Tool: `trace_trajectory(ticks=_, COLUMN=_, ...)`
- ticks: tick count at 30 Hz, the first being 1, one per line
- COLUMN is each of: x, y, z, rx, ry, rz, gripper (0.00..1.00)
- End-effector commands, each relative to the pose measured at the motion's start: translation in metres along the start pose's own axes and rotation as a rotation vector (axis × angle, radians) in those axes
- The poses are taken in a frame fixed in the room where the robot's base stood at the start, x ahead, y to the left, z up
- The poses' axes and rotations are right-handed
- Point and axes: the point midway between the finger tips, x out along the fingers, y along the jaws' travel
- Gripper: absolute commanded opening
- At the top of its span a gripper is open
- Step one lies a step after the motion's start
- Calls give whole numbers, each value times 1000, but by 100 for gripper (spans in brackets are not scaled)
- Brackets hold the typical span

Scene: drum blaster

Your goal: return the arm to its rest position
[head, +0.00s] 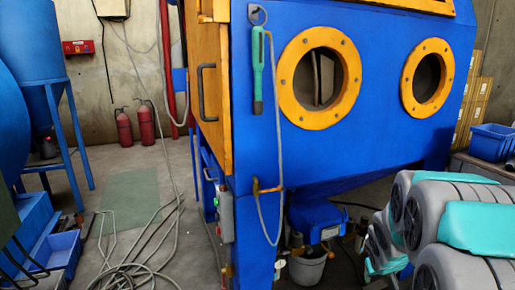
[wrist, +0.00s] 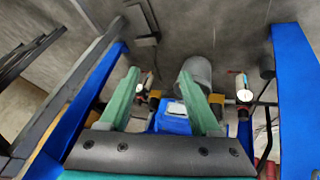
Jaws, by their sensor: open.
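My arm (head: 440,230), grey with teal covers, is folded at the lower right of the head view. My gripper cannot be made out there. In the wrist view my gripper (wrist: 158,75) shows two green fingers spread apart, with nothing between them. Beyond the fingers are a blue unit (wrist: 172,118) and a grey bucket (wrist: 197,72), seen at a tilt. I cannot tell how far they are from the fingertips.
The blue blast cabinet (head: 350,150) with orange-ringed ports stands ahead, close to my arm. The bucket (head: 308,267) is under it. A loose hose (head: 150,262) lies on the left floor near a blue crate (head: 58,250). Another blue crate (head: 492,140) is at right.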

Motion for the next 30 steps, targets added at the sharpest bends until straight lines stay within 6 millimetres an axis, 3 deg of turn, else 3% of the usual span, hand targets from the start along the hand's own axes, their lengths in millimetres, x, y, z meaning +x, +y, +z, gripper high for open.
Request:
trace_trajectory(ticks=1, x=-22, y=-6, z=8, rx=4, ry=-26, rz=-2, gripper=64)
trace_trajectory(ticks=5, x=-66, y=-25, z=45, rx=18, ry=-128, rz=-21, gripper=64)
trace_trajectory(ticks=18, x=-215, y=-102, z=198, rx=-2, ry=-482, rz=-183, gripper=64)
trace_trajectory(ticks=24, x=-258, y=-123, z=248, rx=-35, ry=-592, rz=-251, gripper=64)
trace_trajectory(ticks=30, x=-270, y=-129, z=263, rx=-47, ry=-622, rz=-272, gripper=64)
